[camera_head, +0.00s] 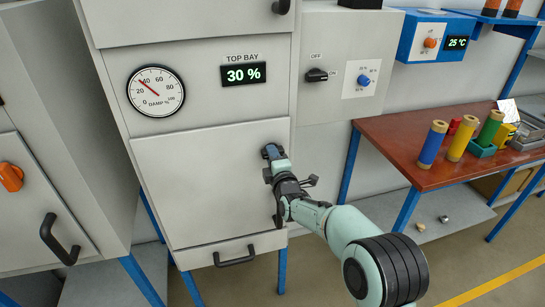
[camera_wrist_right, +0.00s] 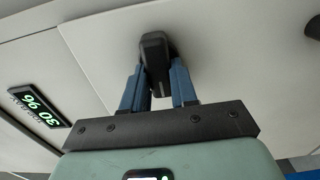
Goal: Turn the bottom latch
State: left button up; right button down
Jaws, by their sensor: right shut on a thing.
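The dark latch (camera_wrist_right: 154,52) sits on the upper right part of the light grey lower door (camera_head: 205,200) of the cabinet. My right gripper (camera_head: 271,153) reaches it from the front. In the right wrist view the two blue fingers of this gripper (camera_wrist_right: 158,85) are on either side of the latch, shut on it. In the head view the gripper hides most of the latch. The door looks flush with the cabinet front. My left gripper is not in view.
A black drawer handle (camera_head: 234,257) is below. A brown-topped table (camera_head: 400,136) with coloured spools (camera_head: 461,139) stands at right. Another cabinet (camera_head: 60,130) is at left.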

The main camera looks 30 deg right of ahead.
jog(key=shift+r, duration=0.25)
jog(key=c, duration=0.9)
grip_release()
jog(key=shift+c, duration=0.2)
jog(key=shift+o, duration=0.3)
jog(key=shift+w+f, duration=0.1)
jog(key=shift+f, duration=0.05)
jog(key=v, duration=1.3)
jog(key=shift+b, duration=0.45)
jog(key=shift+f, duration=0.1)
